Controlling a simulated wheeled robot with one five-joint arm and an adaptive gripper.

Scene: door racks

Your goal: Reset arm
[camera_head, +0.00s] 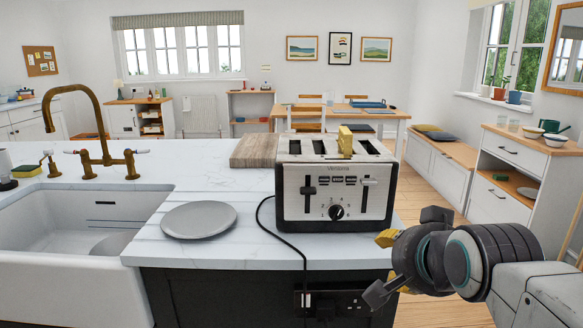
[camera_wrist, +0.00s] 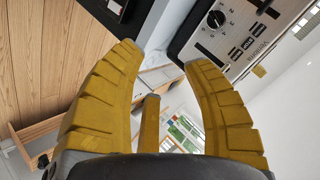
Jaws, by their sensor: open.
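My gripper (camera_head: 382,268) is at the lower right in the head view, beside the front right of the toaster and past the counter's right end. In the wrist view my gripper (camera_wrist: 162,58) shows yellow padded fingers spread apart with nothing between them. The silver and black toaster (camera_head: 334,183) stands on the white counter (camera_head: 150,215). A yellowish slice-like piece (camera_head: 345,140) stands upright in one of its slots. The toaster (camera_wrist: 240,40) also shows at the upper right of the wrist view, apart from the fingers.
A grey plate (camera_head: 199,220) lies left of the toaster, near the sink (camera_head: 60,225) and brass tap (camera_head: 105,160). A wooden board (camera_head: 257,151) lies behind the toaster. A black cord (camera_head: 285,242) hangs over the counter's front. Wooden floor (camera_head: 440,188) is open to the right.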

